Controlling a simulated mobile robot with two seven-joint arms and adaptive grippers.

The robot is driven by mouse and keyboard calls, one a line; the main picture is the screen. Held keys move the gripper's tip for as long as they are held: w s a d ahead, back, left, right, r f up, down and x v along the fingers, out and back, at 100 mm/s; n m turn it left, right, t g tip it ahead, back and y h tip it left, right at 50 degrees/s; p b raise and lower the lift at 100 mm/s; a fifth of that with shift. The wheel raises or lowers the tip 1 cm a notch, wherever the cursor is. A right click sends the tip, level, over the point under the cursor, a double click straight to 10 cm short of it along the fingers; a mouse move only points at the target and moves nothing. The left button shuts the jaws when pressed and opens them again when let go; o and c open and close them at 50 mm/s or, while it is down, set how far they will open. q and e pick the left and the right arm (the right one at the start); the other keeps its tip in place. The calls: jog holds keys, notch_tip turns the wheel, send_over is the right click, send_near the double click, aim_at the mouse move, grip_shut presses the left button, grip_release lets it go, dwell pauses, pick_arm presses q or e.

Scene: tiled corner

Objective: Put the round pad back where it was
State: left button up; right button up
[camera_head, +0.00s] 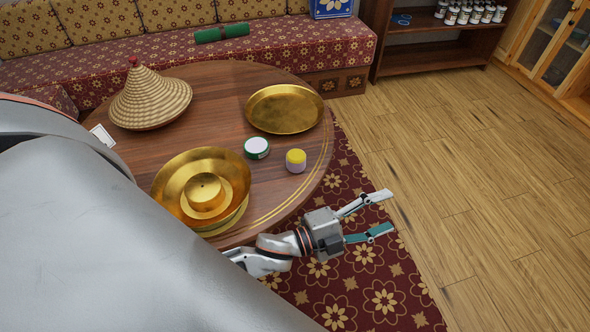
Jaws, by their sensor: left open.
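No thing here is plainly the round pad. A small round white-topped piece with a green side (257,148) lies on the round wooden table (218,95), and a flat blue ring or disc (401,19) lies on the dark shelf; I cannot tell whether either is the pad. My left gripper (390,212) is open and empty, past the table's front right edge and over the patterned rug, apart from everything on the table. My large grey arm link covers the lower left and hides part of the table. My right gripper is not in view.
A small yellow-topped jar (296,160), a flat gold tray (284,109), a tiered gold bowl (176,171) and a woven cone lid (149,98) stand on the table. A cushioned bench (300,50) runs behind. Wooden floor (450,150) is clear at right.

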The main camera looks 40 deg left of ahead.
pick_arm(q)
jog(key=s+a+f+n+g+y+p, duration=0.3)
jog(key=s+a+f+n+y, duration=0.5)
jog(key=s+a+f+n, duration=0.5)
notch_tip(320, 180, down, 3)
jog(key=s+n+g, duration=0.1)
jog(key=s+n, duration=0.1)
jog(key=n, duration=0.1)
jog(key=shift+g, duration=0.3)
